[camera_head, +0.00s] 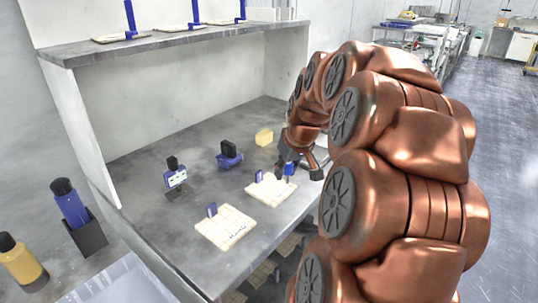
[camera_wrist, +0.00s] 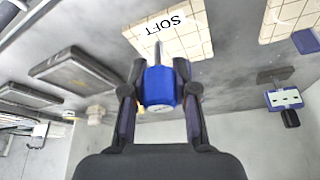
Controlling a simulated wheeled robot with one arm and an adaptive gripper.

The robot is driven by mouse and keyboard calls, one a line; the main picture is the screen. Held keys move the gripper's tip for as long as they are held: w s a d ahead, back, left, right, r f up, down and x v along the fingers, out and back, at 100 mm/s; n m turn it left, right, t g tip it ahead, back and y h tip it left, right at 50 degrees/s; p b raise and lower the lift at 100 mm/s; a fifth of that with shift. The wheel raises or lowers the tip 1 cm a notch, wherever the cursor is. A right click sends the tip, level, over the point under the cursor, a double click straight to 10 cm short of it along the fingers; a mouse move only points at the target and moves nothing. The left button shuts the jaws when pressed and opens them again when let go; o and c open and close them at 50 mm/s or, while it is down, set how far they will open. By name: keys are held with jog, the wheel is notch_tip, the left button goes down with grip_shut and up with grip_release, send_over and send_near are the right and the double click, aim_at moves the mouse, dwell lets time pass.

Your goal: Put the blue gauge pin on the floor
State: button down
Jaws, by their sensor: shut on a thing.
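The blue gauge pin (camera_wrist: 160,88) has a blue grip and a thin grey metal shaft. In the wrist view my gripper (camera_wrist: 159,70) is shut on the blue grip, with one finger on each side. The shaft sticks out past the fingertips toward the SOFT-labelled tile. In the head view my gripper (camera_head: 303,166) hangs over the right side of the workbench, and the blue grip (camera_head: 290,168) shows beside its fingers. The grey floor (camera_head: 506,130) is visible on the right, beyond my arm. Floor closer to the bench is hidden by my arm.
Two cream tiled platens (camera_head: 227,227) with blue tabs lie on the workbench (camera_head: 150,220). A blue device (camera_head: 229,155), a small gauge stand (camera_head: 175,175) and a yellow block (camera_head: 264,137) stand behind them. A shelf (camera_head: 180,43) is above. Bottles (camera_head: 69,204) stand at left.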

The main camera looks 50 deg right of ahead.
jog(key=w+d, duration=0.2)
jog(key=w, duration=0.2)
jog(key=w+d+f+p, duration=0.1)
jog(key=w+d, duration=0.2)
jog(key=w, duration=0.1)
jog(key=w+d+p, duration=0.1)
jog(key=w+d, duration=0.1)
jog(key=w, duration=0.3)
jog(key=shift+d+f, duration=0.15)
jog(key=shift+d, duration=0.05)
jog(key=shift+w+d+f+p, duration=0.1)
jog(key=shift+w+f+p, duration=0.1)
jog(key=shift+p, duration=0.1)
jog(key=shift+f+p, duration=0.35)
jog(key=shift+f, duration=1.3)
jog(key=c, duration=0.9)
grip_release()
jog(key=shift+f, duration=0.1)
